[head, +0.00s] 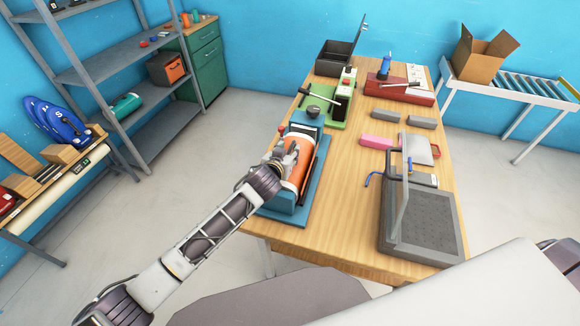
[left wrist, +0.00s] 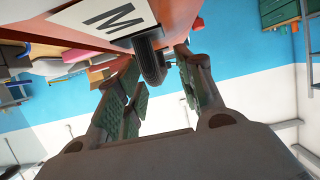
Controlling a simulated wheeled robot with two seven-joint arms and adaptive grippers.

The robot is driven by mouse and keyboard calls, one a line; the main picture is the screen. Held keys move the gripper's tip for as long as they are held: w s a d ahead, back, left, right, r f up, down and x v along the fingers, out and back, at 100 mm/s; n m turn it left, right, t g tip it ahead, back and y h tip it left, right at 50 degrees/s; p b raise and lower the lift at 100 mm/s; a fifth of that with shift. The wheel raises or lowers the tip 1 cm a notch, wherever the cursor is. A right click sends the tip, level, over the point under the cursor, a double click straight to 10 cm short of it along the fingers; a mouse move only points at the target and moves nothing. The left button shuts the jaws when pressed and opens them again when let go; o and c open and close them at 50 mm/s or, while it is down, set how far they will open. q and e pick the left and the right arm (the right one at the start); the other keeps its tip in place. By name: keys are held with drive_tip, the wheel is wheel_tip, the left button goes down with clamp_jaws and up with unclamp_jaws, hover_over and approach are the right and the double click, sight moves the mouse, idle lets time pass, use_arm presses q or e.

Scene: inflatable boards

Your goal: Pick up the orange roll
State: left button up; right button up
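The orange roll (head: 300,167) lies in a blue cradle (head: 311,200) on the near left of the wooden table. In the left wrist view the roll (left wrist: 190,20) fills the top, with a white label marked M. My left gripper (head: 284,157) is at the roll's left side. In the left wrist view its green-padded fingers (left wrist: 158,95) are apart, and a dark ridged stub (left wrist: 150,60) on the roll's side reaches between them. I see a gap between the pads and the stub. My right gripper is out of view.
A green press (head: 325,108) and a black open box (head: 333,60) stand behind on the table (head: 350,185). Shelves (head: 110,66) stand at the left wall.

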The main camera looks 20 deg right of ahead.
use_arm(q)
drive_tip(key=shift+w+d+f, duration=0.25)
drive_tip(key=shift+w+d, duration=0.05)
drive_tip(key=shift+w, duration=0.1)
drive_tip(key=shift+c, duration=0.4)
clamp_jaws()
drive_tip(key=shift+r, duration=0.1)
